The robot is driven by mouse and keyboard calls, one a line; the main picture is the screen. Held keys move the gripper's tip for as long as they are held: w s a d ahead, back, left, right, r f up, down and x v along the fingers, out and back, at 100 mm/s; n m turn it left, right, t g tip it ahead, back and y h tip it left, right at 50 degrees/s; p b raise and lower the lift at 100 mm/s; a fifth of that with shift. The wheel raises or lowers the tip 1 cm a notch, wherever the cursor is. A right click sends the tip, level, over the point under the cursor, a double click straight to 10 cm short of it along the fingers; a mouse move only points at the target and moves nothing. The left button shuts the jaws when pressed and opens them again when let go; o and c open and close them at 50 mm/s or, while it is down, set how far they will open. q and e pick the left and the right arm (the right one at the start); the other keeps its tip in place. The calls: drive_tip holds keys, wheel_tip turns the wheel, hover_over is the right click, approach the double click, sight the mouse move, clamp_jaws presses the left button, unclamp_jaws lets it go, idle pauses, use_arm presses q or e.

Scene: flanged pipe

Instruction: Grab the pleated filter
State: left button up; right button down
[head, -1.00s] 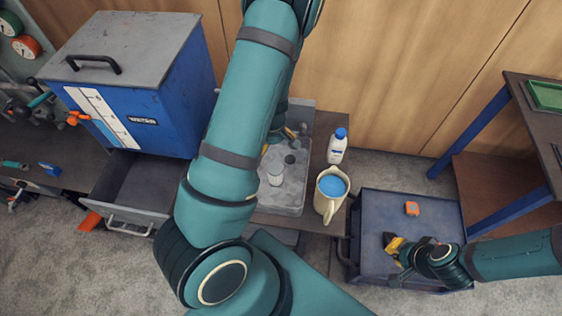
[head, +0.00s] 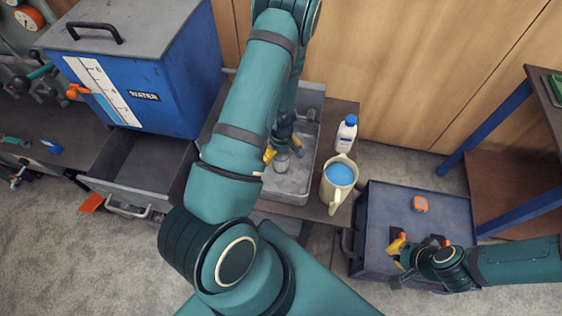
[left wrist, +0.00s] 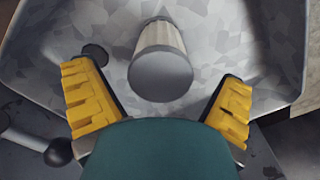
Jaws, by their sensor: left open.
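The pleated filter (left wrist: 160,60) is a pale ribbed cylinder with a grey end, seen in the left wrist view between my open fingers. In the head view the filter (head: 281,163) is in the grey basin (head: 290,186), partly hidden by my left gripper. My left gripper (left wrist: 157,76) is open, with one yellow finger on each side of the filter and visible gaps to both. It also shows in the head view (head: 282,153), over the basin. My right gripper (head: 398,262) is over the dark cart; its finger opening is unclear.
A cream jug (head: 338,180) of blue liquid and a white bottle (head: 346,134) stand right of the basin. A blue water tank (head: 170,75) is at the left, above an open drawer (head: 138,172). An orange item (head: 420,204) lies on the dark cart (head: 385,210).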

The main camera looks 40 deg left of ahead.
use_arm(q)
drive_tip(key=shift+f, duration=0.3)
drive_tip(key=c, duration=1.4)
drive_tip(key=shift+o, duration=0.2)
